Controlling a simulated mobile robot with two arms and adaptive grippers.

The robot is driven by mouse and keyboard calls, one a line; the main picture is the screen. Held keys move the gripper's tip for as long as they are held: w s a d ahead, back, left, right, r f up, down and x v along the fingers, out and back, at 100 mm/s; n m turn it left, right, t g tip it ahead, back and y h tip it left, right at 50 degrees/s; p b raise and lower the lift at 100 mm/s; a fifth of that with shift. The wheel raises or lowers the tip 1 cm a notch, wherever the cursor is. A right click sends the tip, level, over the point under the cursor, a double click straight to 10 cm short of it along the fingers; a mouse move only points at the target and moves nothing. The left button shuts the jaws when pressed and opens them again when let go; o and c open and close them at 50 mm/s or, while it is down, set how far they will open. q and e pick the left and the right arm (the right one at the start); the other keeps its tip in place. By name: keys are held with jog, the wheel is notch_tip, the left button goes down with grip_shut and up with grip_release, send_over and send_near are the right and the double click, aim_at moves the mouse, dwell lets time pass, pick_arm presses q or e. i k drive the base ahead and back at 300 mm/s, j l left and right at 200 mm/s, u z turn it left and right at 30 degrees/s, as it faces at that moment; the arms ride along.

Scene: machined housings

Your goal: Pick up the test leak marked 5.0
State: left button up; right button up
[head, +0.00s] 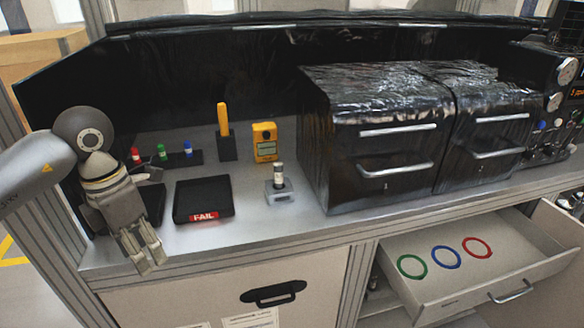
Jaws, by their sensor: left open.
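Three small capped pieces, red (136,155), green (161,151) and blue (187,148), stand in a row in a black rack (168,161) at the left of the bench. They may be the test leaks, but no marking on them is legible, so I cannot tell which is 5.0. My left gripper (144,252) is open and empty. It points down near the bench's front edge, to the left and in front of the rack. My right gripper is not in view.
A black tray marked FAIL (203,200) lies right of my left gripper. A silver cylinder stands on a grey block (280,195). Behind are a yellow device (265,141) and a yellow-handled tool (223,119). Black cabinets (385,130) fill the right. An open drawer (437,250) holds coloured rings.

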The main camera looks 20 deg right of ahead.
aim_at(279, 166)
jog(key=i+l, duration=0.25)
jog(key=l, duration=0.15)
jog(key=i+l, duration=0.25)
jog(key=l, duration=0.2)
jog(key=i+l, duration=0.25)
jog(key=l, duration=0.15)
jog(key=i+l, duration=0.25)
jog(key=l, duration=0.2)
